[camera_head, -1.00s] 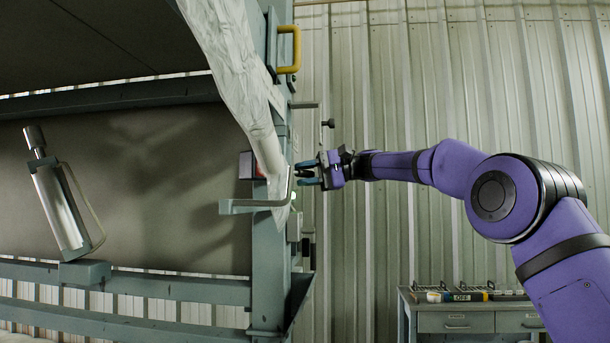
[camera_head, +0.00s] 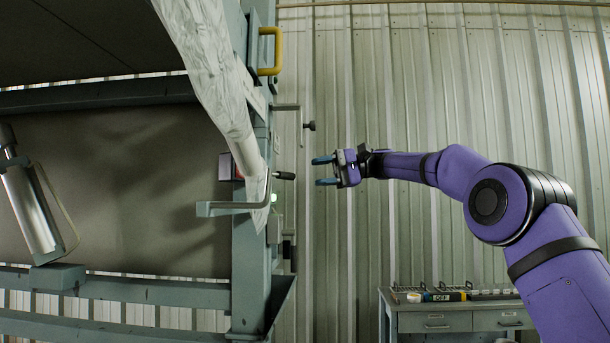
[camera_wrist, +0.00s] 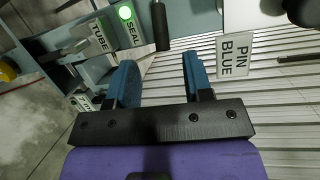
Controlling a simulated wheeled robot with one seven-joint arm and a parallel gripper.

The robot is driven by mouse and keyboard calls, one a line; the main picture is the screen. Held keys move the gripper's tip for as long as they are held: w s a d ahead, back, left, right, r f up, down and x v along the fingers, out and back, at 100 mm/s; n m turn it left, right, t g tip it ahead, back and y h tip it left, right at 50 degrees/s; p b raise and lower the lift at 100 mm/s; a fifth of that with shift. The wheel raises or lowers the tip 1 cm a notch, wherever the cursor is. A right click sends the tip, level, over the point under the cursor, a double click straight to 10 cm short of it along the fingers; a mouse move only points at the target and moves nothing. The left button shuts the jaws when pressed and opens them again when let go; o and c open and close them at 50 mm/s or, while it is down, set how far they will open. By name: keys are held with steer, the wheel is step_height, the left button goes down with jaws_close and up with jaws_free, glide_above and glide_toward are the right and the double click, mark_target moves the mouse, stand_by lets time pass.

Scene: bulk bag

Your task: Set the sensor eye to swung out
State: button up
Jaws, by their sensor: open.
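My gripper (camera_head: 322,171) is open and empty, with its blue fingers pointing left toward the grey frame post. A black grip (camera_head: 285,175) sticks out from the post just left of the fingertips, apart from them. It also shows as a black cylinder in the wrist view (camera_wrist: 160,26), beyond the fingers. I cannot tell for sure which part is the sensor eye. In the wrist view a green light (camera_wrist: 125,13) glows beside the SEAL label (camera_wrist: 134,30).
A white film tube (camera_head: 215,85) hangs along the post, with a grey bent bar (camera_head: 232,208) across it. A yellow handle (camera_head: 276,52) is above. A PIN BLUE sign (camera_wrist: 234,55) is on the right. A drawer bench (camera_head: 450,318) stands low right.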

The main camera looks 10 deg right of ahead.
steer(key=shift+d, duration=0.65)
steer(key=shift+a+r, duration=0.1)
steer(key=shift+r, duration=0.1)
steer(key=c, duration=0.6)
steer(key=shift+s+a+r+m+t, duration=0.2)
steer(key=shift+s+m+t, duration=0.1)
steer(key=shift+t, duration=0.1)
jaws_close()
steer(key=m+t+h, duration=0.4)
steer(key=m+t, duration=0.3)
steer(key=t, duration=0.4)
glide_toward(295, 175)
steer(key=x, duration=0.7)
steer(key=shift+w+a, duration=0.1)
steer(key=shift+a, duration=0.15)
